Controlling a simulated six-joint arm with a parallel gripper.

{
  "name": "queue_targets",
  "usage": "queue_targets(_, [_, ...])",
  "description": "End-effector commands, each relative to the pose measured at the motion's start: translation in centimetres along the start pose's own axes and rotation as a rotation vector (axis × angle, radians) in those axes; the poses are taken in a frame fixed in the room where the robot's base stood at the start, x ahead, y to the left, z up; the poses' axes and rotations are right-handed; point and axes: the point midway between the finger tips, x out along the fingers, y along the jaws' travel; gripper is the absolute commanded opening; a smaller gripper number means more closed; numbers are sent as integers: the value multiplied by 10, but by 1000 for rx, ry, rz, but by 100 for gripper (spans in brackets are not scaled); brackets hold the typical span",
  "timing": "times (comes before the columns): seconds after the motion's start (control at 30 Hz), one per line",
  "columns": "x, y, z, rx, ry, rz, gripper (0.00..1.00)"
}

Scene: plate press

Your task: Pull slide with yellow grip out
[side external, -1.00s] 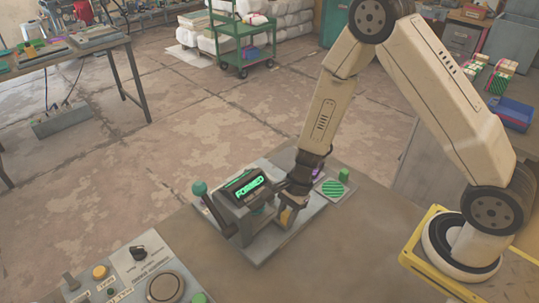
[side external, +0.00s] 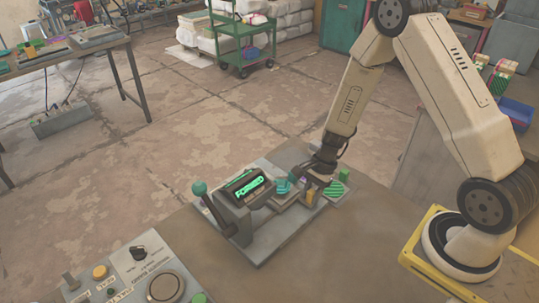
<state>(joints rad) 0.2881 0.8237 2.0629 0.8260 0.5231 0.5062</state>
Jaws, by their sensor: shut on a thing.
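The grey press (side external: 243,208) stands on a light base plate (side external: 275,240), with a glowing green display (side external: 250,187) on top and a teal-knobbed lever (side external: 200,188) at its left. A slide (side external: 288,198) sticks out of the press's right side and carries a teal striped piece (side external: 283,186). My gripper (side external: 314,186) is at the outer end of the slide, pointing down and shut on its yellow grip (side external: 310,197). The fingers hide much of the grip.
A green striped round pad (side external: 336,189) and a small green block (side external: 345,175) are just right of my gripper. A control panel (side external: 135,275) with knobs and buttons lies at the front left. The bench in front of the base plate is bare.

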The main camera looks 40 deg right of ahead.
Motion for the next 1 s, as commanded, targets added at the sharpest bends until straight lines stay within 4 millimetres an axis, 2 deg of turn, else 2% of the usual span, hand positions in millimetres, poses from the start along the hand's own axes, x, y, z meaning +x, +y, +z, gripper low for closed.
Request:
queue_targets(0.13, [-6,-2,-11,1,1,-6,0])
queue_targets(0.43, [-7,-2,-14,0,6,-7,0])
queue_targets(0.47, [-7,-2,-14,0,7,-8,41])
queue_targets(0.5, [-7,-2,-14,-1,7,-8,54])
queue_targets(0.57, [-6,-2,-13,-1,6,-6,71])
queue_targets(1.0, [-8,0,-11,-1,1,-2,71])
